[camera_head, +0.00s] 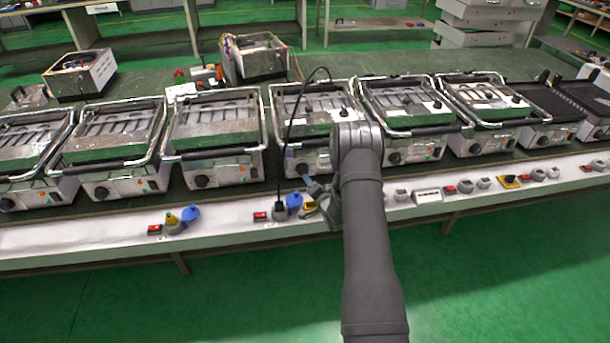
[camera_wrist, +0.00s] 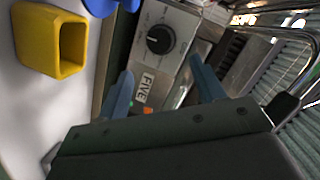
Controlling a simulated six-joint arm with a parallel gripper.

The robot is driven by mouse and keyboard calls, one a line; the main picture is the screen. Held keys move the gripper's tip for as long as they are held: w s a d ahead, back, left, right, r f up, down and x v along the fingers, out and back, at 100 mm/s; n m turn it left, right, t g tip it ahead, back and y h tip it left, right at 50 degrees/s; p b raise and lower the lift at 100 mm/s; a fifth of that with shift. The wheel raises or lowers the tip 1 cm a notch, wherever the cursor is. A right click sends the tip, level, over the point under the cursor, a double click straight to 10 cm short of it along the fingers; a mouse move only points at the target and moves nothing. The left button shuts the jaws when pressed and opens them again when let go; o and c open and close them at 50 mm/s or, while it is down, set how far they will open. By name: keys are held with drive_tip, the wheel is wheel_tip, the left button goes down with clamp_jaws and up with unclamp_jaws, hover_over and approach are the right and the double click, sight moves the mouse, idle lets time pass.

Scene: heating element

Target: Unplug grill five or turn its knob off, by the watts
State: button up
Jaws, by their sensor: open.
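Grill five (camera_head: 312,158) is the silver contact grill in front of my gripper (camera_head: 313,186). Its FIVE label (camera_wrist: 144,87) and black knob (camera_wrist: 160,39) show in the wrist view. The knob has a small pale mark, but I cannot tell its setting. My gripper (camera_wrist: 161,66) is open and empty. Its blue-grey fingers lie either side of the label, with the knob beyond the tips. A black plug (camera_head: 279,210) with a cable rising over this grill sits in the front strip, left of my gripper. No watt reading is legible.
Similar grills stand in a row on both sides. The white front strip (camera_head: 120,233) carries red switches, a blue cap (camera_head: 294,200) and a yellow socket (camera_wrist: 54,40), which is close to my gripper in the wrist view. Green floor lies in front.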

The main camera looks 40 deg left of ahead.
sight(303, 172)
drive_tip(key=x, duration=0.9)
drive_tip(key=shift+a, duration=0.1)
drive_tip(key=shift+c, duration=0.4)
drive_tip(key=c, duration=0.9)
drive_tip(key=shift+n, duration=0.3)
drive_tip(key=n+t+h, duration=0.1)
drive_tip(key=n, duration=0.2)
drive_tip(key=shift+s+a+r, duration=0.1)
drive_tip(key=n+t+h, duration=0.1)
drive_tip(key=n, duration=0.3)
drive_tip(key=shift+a+h, duration=0.1)
drive_tip(key=shift+h, duration=0.3)
drive_tip(key=shift+n+t, duration=0.3)
drive_tip(key=shift+n, duration=0.1)
